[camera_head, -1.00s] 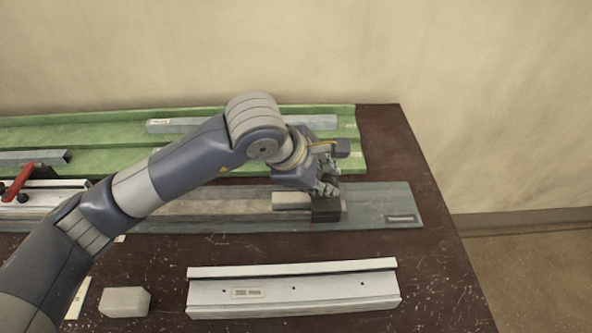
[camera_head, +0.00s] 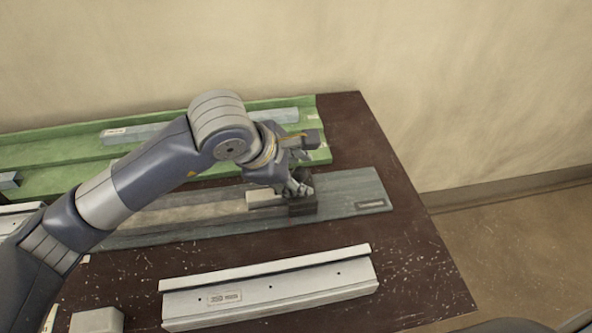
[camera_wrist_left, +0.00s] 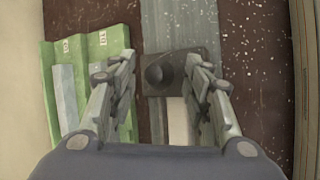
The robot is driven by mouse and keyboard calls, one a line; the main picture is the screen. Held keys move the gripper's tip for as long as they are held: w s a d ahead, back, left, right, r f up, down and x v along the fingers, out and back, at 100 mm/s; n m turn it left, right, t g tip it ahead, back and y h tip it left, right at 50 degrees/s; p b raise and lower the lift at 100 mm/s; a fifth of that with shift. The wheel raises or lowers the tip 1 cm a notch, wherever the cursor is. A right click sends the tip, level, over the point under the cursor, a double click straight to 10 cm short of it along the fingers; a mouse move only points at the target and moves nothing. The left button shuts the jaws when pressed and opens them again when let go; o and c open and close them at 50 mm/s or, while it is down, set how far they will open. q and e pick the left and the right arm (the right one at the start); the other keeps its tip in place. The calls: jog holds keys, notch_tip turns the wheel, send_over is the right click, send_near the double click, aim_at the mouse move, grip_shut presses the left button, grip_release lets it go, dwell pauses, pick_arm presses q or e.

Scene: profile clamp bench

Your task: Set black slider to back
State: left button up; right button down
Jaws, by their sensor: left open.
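The black slider (camera_head: 303,206) is a dark block on the grey rail plate (camera_head: 350,187), toward the plate's right end. In the left wrist view it shows as a dark square block (camera_wrist_left: 183,88) with a round black knob (camera_wrist_left: 154,75) on top. My left gripper (camera_head: 299,184) is over the slider, pointing down. In the left wrist view its two fingers (camera_wrist_left: 160,62) are open, one on each side of the knob. I cannot tell whether either finger touches the slider. A pale bar (camera_head: 264,199) lies on the plate directly left of the slider. My right gripper is not in view.
A green channelled tray (camera_head: 60,150) with a grey bar (camera_head: 150,133) lies behind the plate. A white drilled profile (camera_head: 270,290) lies in front, with a grey block (camera_head: 97,320) to its left. The brown table (camera_head: 410,250) is bare at the right.

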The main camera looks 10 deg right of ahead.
pick_arm(q)
jog(key=v, duration=1.2)
